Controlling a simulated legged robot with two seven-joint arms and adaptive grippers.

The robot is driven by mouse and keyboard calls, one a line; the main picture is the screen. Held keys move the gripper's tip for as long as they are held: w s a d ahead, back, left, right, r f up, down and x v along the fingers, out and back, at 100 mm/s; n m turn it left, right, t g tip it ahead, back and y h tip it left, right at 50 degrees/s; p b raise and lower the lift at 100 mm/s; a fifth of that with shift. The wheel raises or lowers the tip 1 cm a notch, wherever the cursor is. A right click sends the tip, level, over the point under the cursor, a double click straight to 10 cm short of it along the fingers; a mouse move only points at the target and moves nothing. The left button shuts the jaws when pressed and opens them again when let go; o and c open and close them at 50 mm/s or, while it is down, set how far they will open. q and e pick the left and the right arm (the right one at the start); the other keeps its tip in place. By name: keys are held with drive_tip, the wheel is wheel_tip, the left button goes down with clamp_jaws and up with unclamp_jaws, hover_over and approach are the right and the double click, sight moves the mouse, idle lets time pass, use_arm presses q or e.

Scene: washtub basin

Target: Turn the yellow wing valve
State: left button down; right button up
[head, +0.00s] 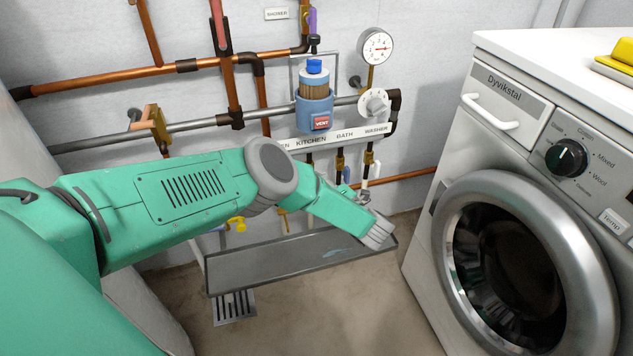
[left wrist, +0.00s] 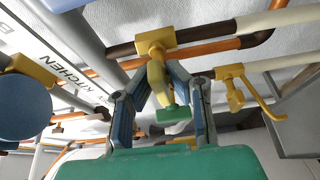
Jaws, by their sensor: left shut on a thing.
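The yellow wing valve (left wrist: 157,76) hangs from a pipe junction in the upper middle of the left wrist view. My left gripper (left wrist: 165,88) has its two blue-grey fingers on either side of the valve's wing and is shut on it. A small green piece (left wrist: 174,113) shows just below the wing; I cannot tell what it belongs to. In the head view my left gripper (head: 367,197) is below the labelled pipe strip, near the washer. My gripper and arm partly hide the valve there. My right gripper is in neither view.
A washing machine (head: 505,140) stands close to the right of my gripper. A grey drip tray (head: 280,262) lies below it. Another yellow valve with a hooked outlet (left wrist: 232,80) is to the right, and a blue round knob (left wrist: 22,105) to the left. Copper pipes line the wall.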

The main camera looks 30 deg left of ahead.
use_arm(q)
drive_tip(key=shift+s+d+f, duration=0.1)
drive_tip(key=shift+d+f, duration=0.25)
drive_tip(key=shift+d, duration=0.05)
drive_tip(key=c, duration=1.6)
unclamp_jaws()
drive_tip(key=shift+r, duration=0.15)
drive_tip(key=v, duration=1.2)
